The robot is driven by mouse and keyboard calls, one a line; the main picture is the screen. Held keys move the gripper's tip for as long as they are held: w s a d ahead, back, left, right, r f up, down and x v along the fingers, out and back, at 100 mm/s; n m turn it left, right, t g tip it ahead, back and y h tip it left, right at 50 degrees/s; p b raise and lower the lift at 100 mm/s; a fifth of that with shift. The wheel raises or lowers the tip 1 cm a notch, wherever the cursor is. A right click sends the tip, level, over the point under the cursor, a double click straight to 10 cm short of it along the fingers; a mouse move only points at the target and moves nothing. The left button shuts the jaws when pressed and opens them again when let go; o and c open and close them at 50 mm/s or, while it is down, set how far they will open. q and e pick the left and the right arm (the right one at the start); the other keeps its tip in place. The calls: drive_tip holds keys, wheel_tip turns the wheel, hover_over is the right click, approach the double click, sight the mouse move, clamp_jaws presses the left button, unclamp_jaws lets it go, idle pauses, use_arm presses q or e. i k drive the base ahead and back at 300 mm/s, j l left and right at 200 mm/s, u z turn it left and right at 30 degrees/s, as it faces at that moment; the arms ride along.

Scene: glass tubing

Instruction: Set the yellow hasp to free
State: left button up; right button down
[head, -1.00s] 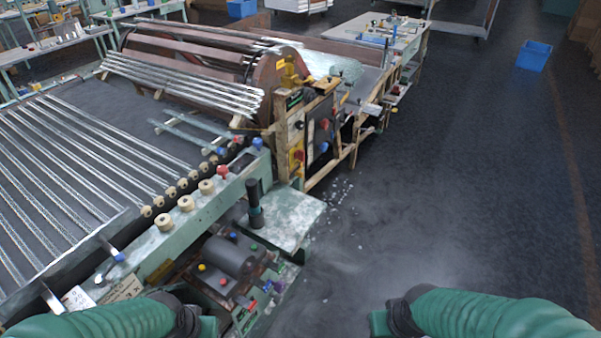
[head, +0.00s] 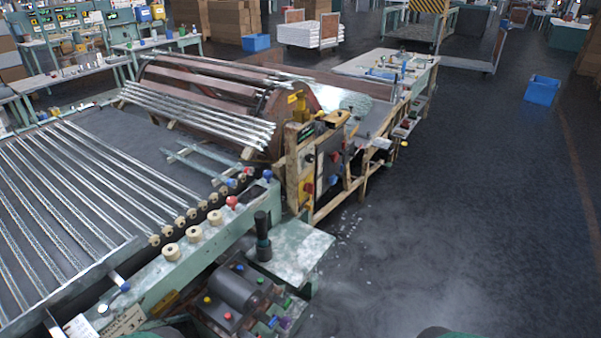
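A small yellow fitting (head: 299,104), which looks like the hasp, sits at the right end of the drum (head: 205,95), above the wooden control post. It is too small to tell its setting. A yellow plate with a red knob (head: 308,187) is lower on the same post. Neither gripper is in view. Only slivers of my green arms show at the bottom edge, well below and apart from the yellow fitting.
A roller bed with glass tubes (head: 75,200) fills the left. A green bench rail with cream knobs (head: 195,235) and a plate with a black upright handle (head: 263,240) stand in front. The floor at right is open, with a blue bin (head: 542,90) far off.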

sight(307, 205)
drive_tip(key=i+l+u, duration=0.15)
drive_tip(key=u, duration=0.5)
drive_tip(key=i+l+u, duration=0.1)
drive_tip(key=l, duration=0.25)
drive_tip(key=i+l+u, duration=0.1)
drive_tip(key=i+l, duration=0.2)
drive_tip(key=i+l+u, duration=0.1)
drive_tip(key=l, duration=0.3)
drive_tip(key=i+l, duration=0.25)
drive_tip(key=i+l+u, duration=0.15)
drive_tip(key=l, duration=0.35)
drive_tip(key=i+l+u, duration=0.1)
drive_tip(key=l, duration=0.25)
